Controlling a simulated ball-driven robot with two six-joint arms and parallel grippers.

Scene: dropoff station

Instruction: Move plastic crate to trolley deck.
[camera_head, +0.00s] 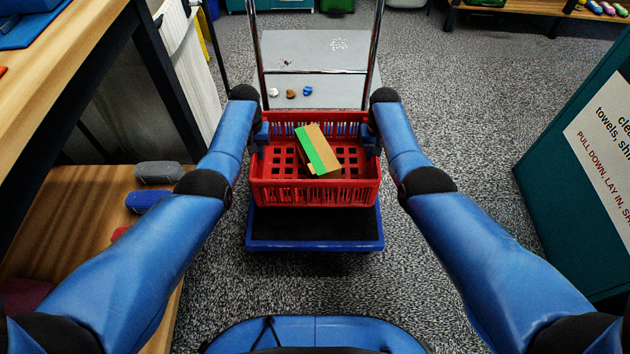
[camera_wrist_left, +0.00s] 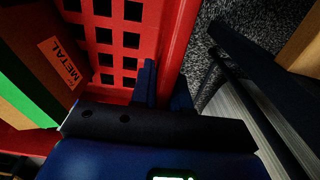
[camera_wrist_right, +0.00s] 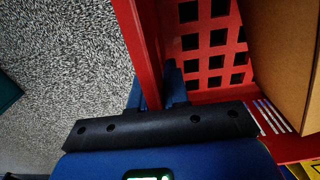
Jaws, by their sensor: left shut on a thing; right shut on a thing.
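The red plastic crate (camera_head: 315,193) is in the middle of the head view, over the trolley deck (camera_head: 315,228), which is dark with a blue rim. I cannot tell whether the crate touches the deck. A box (camera_head: 318,150) with green and tan faces lies tilted inside the crate. My left gripper (camera_head: 262,135) is shut on the crate's left wall, which also shows in the left wrist view (camera_wrist_left: 176,45). My right gripper (camera_head: 369,135) is shut on the crate's right wall, seen in the right wrist view (camera_wrist_right: 146,45). The gripped edges are partly hidden by the fingers.
The trolley's chrome handle (camera_head: 375,50) rises behind the crate. A grey panel (camera_head: 315,65) beyond it carries several small items. A wooden shelf (camera_head: 95,240) with cases is at the left. A teal bin (camera_head: 570,150) stands at the right. Carpet (camera_head: 460,130) is clear between.

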